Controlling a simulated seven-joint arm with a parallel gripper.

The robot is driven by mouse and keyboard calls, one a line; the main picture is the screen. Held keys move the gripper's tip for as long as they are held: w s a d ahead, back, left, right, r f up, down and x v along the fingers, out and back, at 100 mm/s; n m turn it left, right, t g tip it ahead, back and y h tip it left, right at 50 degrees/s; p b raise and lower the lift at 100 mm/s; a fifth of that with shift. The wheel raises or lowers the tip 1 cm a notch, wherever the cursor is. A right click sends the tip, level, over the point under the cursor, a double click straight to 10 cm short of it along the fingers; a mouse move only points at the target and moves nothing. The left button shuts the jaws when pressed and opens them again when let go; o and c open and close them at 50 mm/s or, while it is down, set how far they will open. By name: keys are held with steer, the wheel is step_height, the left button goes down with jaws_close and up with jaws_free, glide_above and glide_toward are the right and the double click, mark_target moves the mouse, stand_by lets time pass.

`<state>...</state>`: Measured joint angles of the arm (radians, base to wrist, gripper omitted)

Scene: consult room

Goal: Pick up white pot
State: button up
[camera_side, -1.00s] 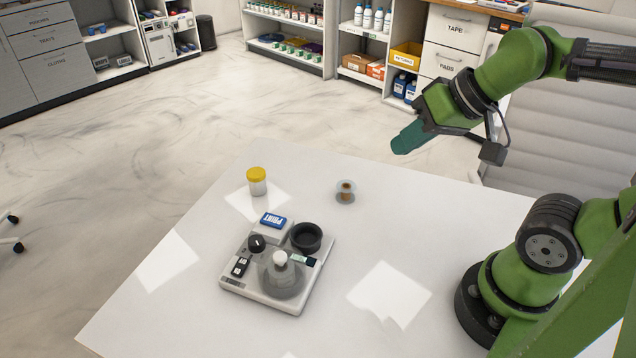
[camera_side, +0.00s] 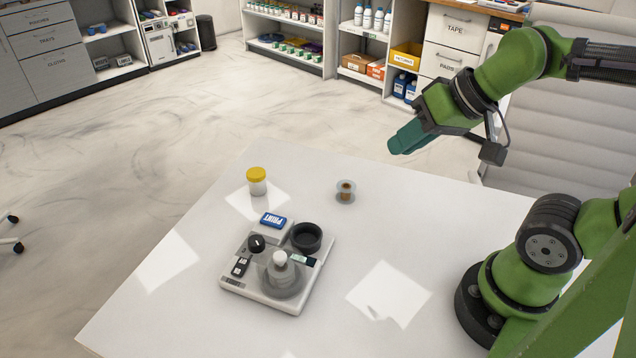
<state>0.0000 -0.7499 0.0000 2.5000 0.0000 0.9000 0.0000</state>
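A small white pot with a yellow lid (camera_side: 257,181) stands upright near the far left edge of the white table (camera_side: 190,300). It is the only thing I see that fits the white pot. My gripper (camera_side: 397,146), with teal fingers, hangs in the air above the far side of the table, to the right of the pot and well apart from it. One finger largely hides the other, so the gap between them is not clear. Nothing shows in its grasp.
A grey device (camera_side: 262,297) with a black cup (camera_side: 306,237) and a white-knobbed round part stands in front of the pot. A small brown-centred spool (camera_side: 345,191) stands right of the pot. The table's right middle is clear.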

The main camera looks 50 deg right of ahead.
steer(key=o, duration=1.1)
steer(key=n+g+h, duration=0.3)
glide_toward(256, 172)
steer(key=x, duration=0.6)
steer(key=shift+d+f, duration=0.1)
steer(key=shift+f, duration=0.05)
steer(key=shift+a+x, duration=0.15)
steer(key=shift+x, duration=1.4)
steer(key=shift+a+x, duration=0.1)
steer(key=shift+x, duration=1.4)
